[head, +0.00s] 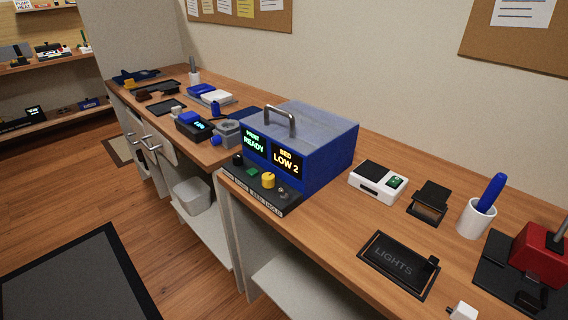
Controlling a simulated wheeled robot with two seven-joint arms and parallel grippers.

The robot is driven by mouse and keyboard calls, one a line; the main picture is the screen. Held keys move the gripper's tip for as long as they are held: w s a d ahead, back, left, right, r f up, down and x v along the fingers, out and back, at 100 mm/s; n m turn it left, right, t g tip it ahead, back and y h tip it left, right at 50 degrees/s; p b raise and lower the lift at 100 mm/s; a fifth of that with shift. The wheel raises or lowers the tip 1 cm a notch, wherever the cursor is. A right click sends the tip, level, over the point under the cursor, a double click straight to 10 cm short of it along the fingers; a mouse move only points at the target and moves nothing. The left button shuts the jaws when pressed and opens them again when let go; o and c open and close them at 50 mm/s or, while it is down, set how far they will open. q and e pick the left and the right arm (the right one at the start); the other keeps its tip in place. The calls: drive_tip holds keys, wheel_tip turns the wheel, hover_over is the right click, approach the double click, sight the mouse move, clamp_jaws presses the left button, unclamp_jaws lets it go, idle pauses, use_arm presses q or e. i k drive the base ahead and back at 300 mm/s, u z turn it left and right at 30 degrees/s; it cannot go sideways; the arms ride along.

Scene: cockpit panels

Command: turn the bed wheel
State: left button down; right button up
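A blue box-shaped machine (330,160) with a grey handle (281,121) on top stands on the wooden counter. Its front has a display reading PRINT READY (254,143) and a display reading BED LOW 2 (287,161). A yellow knob (268,180), which looks like the bed wheel, sits on the dark front ledge below the BED display. A dark knob (238,159) and a green button (252,172) sit to its left, and a small dark round part (284,193) to its right. Neither of my grippers is in view.
Right of the machine are a white device (378,183), a dark LIGHTS switch plate (397,264), a white cup with a blue pen (476,218) and a red device (540,250). Several small items crowd the counter to the left. The floor in front is open.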

sight(268, 179)
drive_tip(key=z, duration=2.7)
drive_tip(key=k, duration=1.3)
drive_tip(key=u, duration=0.55)
